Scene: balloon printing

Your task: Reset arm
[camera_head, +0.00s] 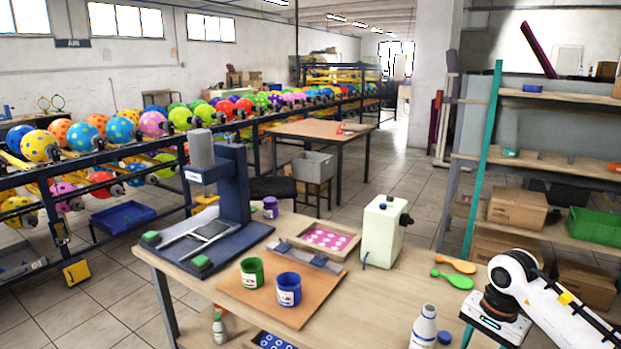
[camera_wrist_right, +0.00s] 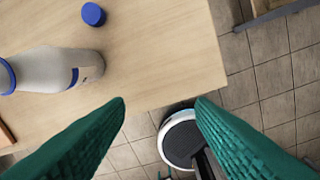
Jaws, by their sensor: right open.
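My right arm comes in from the right edge of the head view, its white wrist over the front right corner of the table (camera_head: 390,300). In the right wrist view my right gripper (camera_wrist_right: 160,103) shows two green fingers spread apart with nothing between them. The gap is over the table edge and the tiled floor. My left gripper is in neither view.
The table holds a stamping press (camera_head: 215,205), a green cup (camera_head: 252,272), a blue cup (camera_head: 288,289), a pale green box (camera_head: 382,230) and two spoons, one orange (camera_head: 457,264) and one green (camera_head: 452,279). A shelf (camera_head: 545,163) stands behind my right arm.

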